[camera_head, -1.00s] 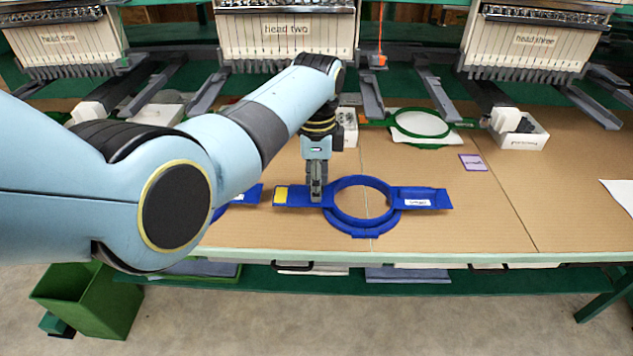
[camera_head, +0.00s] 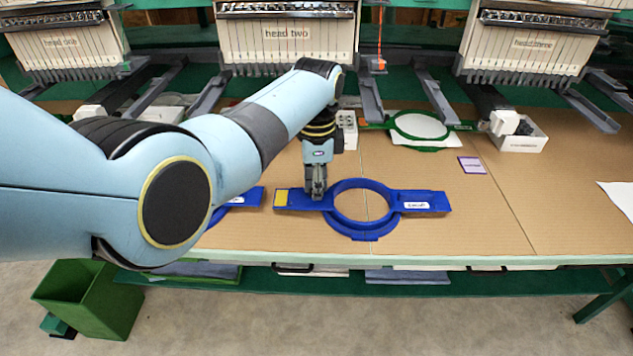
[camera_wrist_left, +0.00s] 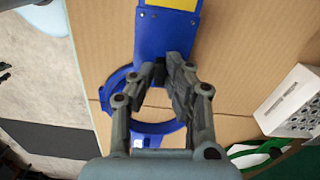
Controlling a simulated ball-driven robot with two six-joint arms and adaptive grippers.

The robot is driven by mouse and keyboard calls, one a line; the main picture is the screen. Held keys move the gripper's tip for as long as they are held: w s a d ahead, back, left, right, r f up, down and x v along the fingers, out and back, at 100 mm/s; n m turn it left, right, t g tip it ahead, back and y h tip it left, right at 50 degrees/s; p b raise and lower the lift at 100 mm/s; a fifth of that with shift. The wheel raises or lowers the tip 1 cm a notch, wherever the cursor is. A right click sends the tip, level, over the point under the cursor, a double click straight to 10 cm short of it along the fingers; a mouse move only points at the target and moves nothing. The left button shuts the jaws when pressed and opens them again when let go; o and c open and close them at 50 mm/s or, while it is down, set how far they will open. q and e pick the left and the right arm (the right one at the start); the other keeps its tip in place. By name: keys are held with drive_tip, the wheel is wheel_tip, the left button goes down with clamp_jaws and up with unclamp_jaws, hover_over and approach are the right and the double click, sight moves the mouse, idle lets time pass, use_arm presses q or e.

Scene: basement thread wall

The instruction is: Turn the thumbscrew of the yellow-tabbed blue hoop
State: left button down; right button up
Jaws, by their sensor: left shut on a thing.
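The blue hoop (camera_head: 420,201) with a yellow tab (camera_head: 281,198) lies flat on the table near its front edge. Its ring is empty, with tabletop showing through. My left gripper (camera_head: 318,194) points down at the ring's left side, where the yellow-tabbed arm joins it. In the left wrist view the left gripper (camera_wrist_left: 165,85) is closed on a small dark part at that joint, likely the thumbscrew, which the fingers mostly hide. The blue hoop (camera_wrist_left: 165,38) and yellow tab (camera_wrist_left: 183,4) also show there. My right gripper is out of view.
A second blue hoop (camera_head: 240,199) lies partly behind my left arm. A green hoop with white fabric (camera_head: 420,126), a white box (camera_head: 523,138) and a purple card (camera_head: 472,165) lie farther back. Machine heads overhang the rear. The table's right middle is clear.

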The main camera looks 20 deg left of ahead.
use_arm(q)
drive_tip(key=n+p, duration=0.1)
drive_tip(key=n, duration=0.1)
drive_tip(key=shift+r+n, duration=0.15)
drive_tip(key=shift+n, duration=0.15)
drive_tip(key=n+p, duration=0.1)
drive_tip(key=n, duration=0.2)
drive_tip(key=shift+n+p, duration=0.3)
drive_tip(key=shift+p, duration=0.1)
drive_tip(key=n, duration=0.2)
drive_tip(key=shift+n+p, duration=0.3)
drive_tip(key=n, duration=0.4)
drive_tip(key=shift+n+p, duration=0.3)
drive_tip(key=shift+p, duration=0.1)
drive_tip(key=n, duration=0.3)
drive_tip(key=shift+n, duration=0.3)
drive_tip(key=n, duration=0.3)
drive_tip(key=shift+n+p, duration=0.3)
drive_tip(key=n, duration=0.4)
drive_tip(key=shift+n, duration=2)
